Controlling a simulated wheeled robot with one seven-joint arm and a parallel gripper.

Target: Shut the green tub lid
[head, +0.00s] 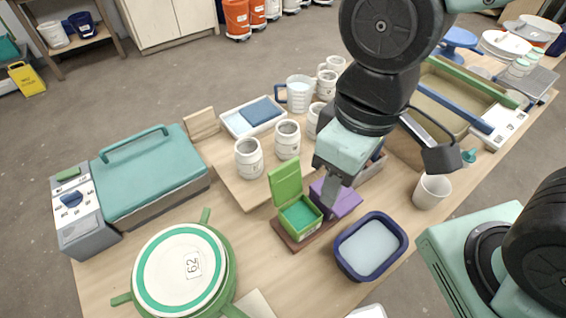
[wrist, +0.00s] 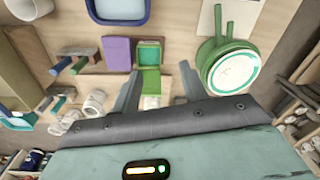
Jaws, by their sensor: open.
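The green tub (head: 300,215) stands on a dark wooden base, with teal contents inside. Its green lid (head: 286,184) is open and stands up at the tub's far side. In the wrist view the tub (wrist: 149,54) lies just beyond my fingertips, and the lid (wrist: 150,78) appears between the fingers. A purple tub (head: 345,198), closed, sits beside the green tub and is partly hidden by my gripper.
A blue tub (head: 345,253) with pale contents stands in front. White mugs (head: 249,172) stand behind the tubs. A white cup (head: 420,196) is at right. Bare tabletop (head: 235,213) shows left of the green tub.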

